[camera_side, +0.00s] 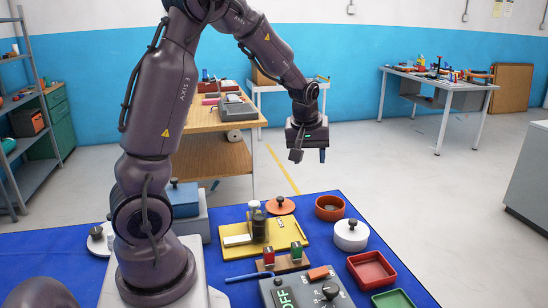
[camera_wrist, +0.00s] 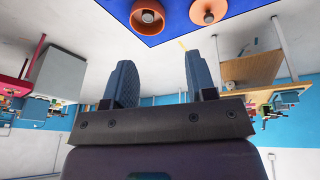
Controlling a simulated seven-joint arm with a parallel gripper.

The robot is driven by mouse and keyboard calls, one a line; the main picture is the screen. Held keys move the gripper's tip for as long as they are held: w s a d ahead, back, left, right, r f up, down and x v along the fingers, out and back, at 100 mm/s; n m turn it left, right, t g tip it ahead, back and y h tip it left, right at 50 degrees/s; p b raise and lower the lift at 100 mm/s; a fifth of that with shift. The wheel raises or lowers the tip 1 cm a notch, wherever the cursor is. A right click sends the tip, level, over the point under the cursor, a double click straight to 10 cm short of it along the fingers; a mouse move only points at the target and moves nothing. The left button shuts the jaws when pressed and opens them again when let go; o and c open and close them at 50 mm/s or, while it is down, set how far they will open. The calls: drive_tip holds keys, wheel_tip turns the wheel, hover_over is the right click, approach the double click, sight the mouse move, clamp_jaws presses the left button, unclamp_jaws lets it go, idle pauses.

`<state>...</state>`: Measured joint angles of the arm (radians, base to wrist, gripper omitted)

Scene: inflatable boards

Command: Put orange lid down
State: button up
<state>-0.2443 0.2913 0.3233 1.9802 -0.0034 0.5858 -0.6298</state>
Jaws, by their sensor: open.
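The orange lid (camera_side: 281,204) with a dark knob lies flat on the blue table cover, behind the yellow board. It also shows at the top of the wrist view (camera_wrist: 209,14). The round orange pot (camera_side: 329,208) stands uncovered to the right of the lid, and it shows at the top of the wrist view (camera_wrist: 148,20). My gripper (camera_side: 309,156) hangs in the air above and behind the lid and pot, apart from both. Its two fingers (camera_wrist: 160,75) are spread, with nothing between them.
A white round pot with a dark knob (camera_side: 351,236) stands in front of the orange pot. The yellow board (camera_side: 240,254) holds a dark cylinder. A red tray (camera_side: 372,270), a green tray (camera_side: 394,300) and a grey control box (camera_side: 310,290) are in front. The air around my gripper is clear.

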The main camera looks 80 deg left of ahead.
drive_tip(key=s+d+r+m+t+h, duration=0.1)
drive_tip(key=s+d+r+m, duration=0.1)
drive_tip(key=d+r+m, duration=0.3)
drive_tip(key=s+d+r+m+t+h, duration=0.1)
drive_tip(key=s+d+r, duration=0.2)
drive_tip(key=d, duration=0.5)
drive_tip(key=s+d+r+m+t, duration=0.1)
drive_tip(key=s+d+r+m, duration=0.2)
drive_tip(key=s+d+m, duration=0.4)
drive_tip(key=s+d, duration=0.2)
drive_tip(key=s, duration=0.1)
drive_tip(key=shift+h, duration=0.3)
